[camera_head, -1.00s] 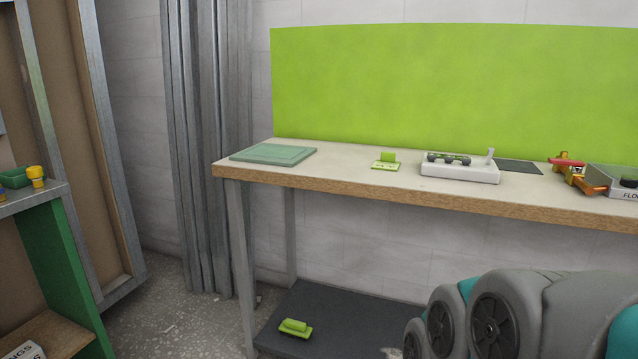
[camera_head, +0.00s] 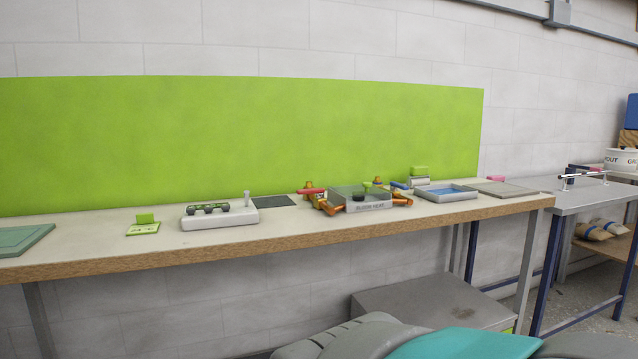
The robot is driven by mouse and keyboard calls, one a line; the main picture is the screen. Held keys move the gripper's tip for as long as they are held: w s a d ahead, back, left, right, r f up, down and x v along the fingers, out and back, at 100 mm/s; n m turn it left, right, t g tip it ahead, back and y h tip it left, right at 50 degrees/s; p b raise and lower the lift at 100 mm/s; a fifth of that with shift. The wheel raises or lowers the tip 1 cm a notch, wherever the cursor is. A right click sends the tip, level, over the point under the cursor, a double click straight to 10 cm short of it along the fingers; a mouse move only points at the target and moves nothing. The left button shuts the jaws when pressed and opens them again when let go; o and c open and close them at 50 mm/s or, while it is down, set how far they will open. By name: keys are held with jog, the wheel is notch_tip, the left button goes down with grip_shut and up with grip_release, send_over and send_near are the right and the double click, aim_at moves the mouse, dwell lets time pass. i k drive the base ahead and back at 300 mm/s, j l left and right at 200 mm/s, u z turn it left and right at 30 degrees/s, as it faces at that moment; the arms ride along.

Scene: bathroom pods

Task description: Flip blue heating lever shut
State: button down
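A grey box with a dark knob and a partly legible front label stands on the bench (camera_head: 190,250), with orange-brown pipe fittings (camera_head: 328,206) at its sides. A small blue piece (camera_head: 400,185), which looks like the blue lever, shows behind the right side of the box. It is too small to tell which way it is turned. A red lever (camera_head: 311,191) lies at the left fittings. My gripper is out of view; only grey and teal parts of my arm show at the bottom, in front of the bench.
A white unit with dark knobs (camera_head: 219,217), a green card holder (camera_head: 144,225) and a green-grey panel (camera_head: 22,239) stand to the left. A blue-lined tray (camera_head: 446,193) is at the right. A grey box (camera_head: 432,304) stands under the bench. A metal table (camera_head: 585,198) stands farther right.

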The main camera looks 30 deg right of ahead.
aim_at(393, 185)
jog(key=z, duration=1.35)
